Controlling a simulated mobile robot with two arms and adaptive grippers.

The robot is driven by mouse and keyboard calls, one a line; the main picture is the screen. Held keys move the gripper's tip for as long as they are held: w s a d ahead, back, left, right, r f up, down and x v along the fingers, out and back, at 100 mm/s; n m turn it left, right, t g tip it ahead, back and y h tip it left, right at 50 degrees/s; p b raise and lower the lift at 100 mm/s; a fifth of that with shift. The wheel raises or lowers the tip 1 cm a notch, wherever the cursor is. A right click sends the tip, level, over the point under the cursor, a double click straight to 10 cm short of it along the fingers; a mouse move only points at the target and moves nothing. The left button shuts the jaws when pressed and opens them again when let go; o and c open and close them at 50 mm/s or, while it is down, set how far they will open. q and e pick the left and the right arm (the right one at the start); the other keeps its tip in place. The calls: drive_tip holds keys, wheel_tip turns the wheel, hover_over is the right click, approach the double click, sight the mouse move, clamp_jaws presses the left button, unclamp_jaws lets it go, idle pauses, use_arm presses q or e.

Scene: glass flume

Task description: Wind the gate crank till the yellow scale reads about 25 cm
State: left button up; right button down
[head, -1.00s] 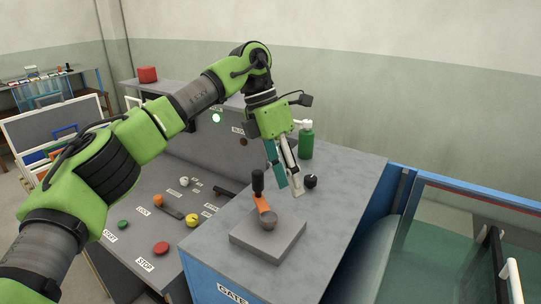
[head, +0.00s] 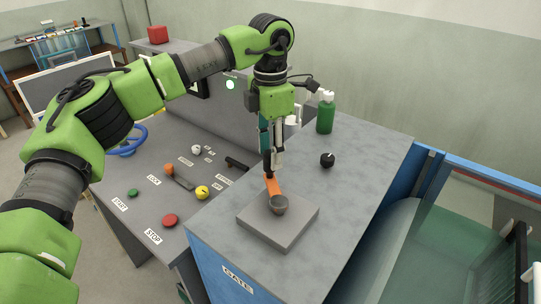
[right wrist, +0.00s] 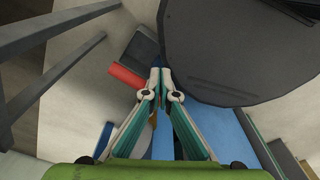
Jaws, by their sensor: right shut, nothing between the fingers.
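The gate crank has an orange arm (head: 272,185) and a grey hub (head: 279,204) on a square grey plinth (head: 288,228), on top of the cabinet labelled GATE. Its arm points away from me, toward the back. My left gripper (head: 271,162) points down at the crank's outer end, with its fingers at the black handle. The fingers largely hide the handle, and I cannot tell whether they are closed on it. My right gripper (right wrist: 160,72) is shut and empty in the right wrist view, away from the crank. The yellow scale is not visible.
A black knob (head: 327,160) and a green bottle (head: 325,115) stand behind the crank on the cabinet top. A control desk with a red button (head: 170,220), a yellow knob (head: 202,192) and a blue wheel (head: 130,141) lies to the left. The glass flume (head: 462,225) is at right.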

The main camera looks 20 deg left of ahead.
use_arm(q)
drive_tip(key=shift+f, duration=1.5)
drive_tip(key=shift+c, duration=0.3)
clamp_jaws()
drive_tip(key=shift+w+d+f, duration=0.1)
drive_tip(key=shift+d, duration=0.25)
drive_tip(key=shift+w+d+b, duration=0.15)
drive_tip(key=shift+d+b, duration=0.15)
drive_tip(key=shift+d, duration=0.05)
drive_tip(key=shift+o, duration=0.3)
unclamp_jaws()
drive_tip(key=shift+d, duration=0.15)
drive_tip(key=shift+r, duration=0.25)
wheel_tip(320, 180, up, 12)
